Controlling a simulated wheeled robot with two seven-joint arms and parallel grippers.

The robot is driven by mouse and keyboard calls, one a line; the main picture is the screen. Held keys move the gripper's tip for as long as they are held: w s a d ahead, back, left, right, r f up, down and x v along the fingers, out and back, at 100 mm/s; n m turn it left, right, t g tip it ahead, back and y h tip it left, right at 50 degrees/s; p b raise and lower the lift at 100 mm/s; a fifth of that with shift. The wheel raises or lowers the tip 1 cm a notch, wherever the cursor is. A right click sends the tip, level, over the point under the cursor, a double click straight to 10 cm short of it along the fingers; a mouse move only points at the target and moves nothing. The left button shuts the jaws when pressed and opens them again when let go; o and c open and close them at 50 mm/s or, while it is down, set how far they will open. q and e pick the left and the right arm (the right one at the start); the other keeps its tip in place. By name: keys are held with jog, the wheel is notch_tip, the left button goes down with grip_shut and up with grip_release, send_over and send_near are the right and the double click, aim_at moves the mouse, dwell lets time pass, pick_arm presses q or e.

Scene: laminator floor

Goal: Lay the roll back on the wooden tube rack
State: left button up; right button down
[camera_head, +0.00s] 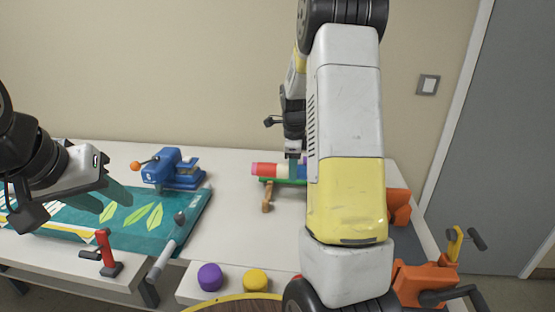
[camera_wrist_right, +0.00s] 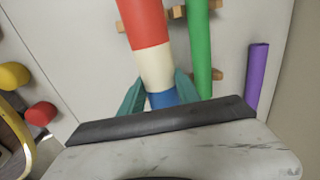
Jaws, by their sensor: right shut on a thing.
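My right gripper (camera_wrist_right: 160,92) is shut on a roll (camera_wrist_right: 155,66) with red, cream and blue bands; its teal fingers sit on either side near the cream-blue border. In the head view the roll (camera_head: 269,170) lies level above a wooden tube rack (camera_head: 267,197), partly hidden by my right arm. The rack's wooden pieces (camera_wrist_right: 216,74) show beneath in the right wrist view. Whether the roll touches the rack, I cannot tell. A green tube (camera_wrist_right: 200,50) lies right beside the roll. My left gripper (camera_head: 110,203) is open and empty over the teal mat at the left.
A purple tube (camera_wrist_right: 257,76) lies apart from the green one. A blue clamp-like device (camera_head: 174,170) stands left of the rack. Purple (camera_head: 210,276) and yellow (camera_head: 255,280) round pieces sit at the front. Orange equipment (camera_head: 410,282) is at right. Bare table lies left of the rack.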

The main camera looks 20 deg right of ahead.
jog(key=shift+f, duration=4.9)
jog(key=c, duration=0.8)
grip_release()
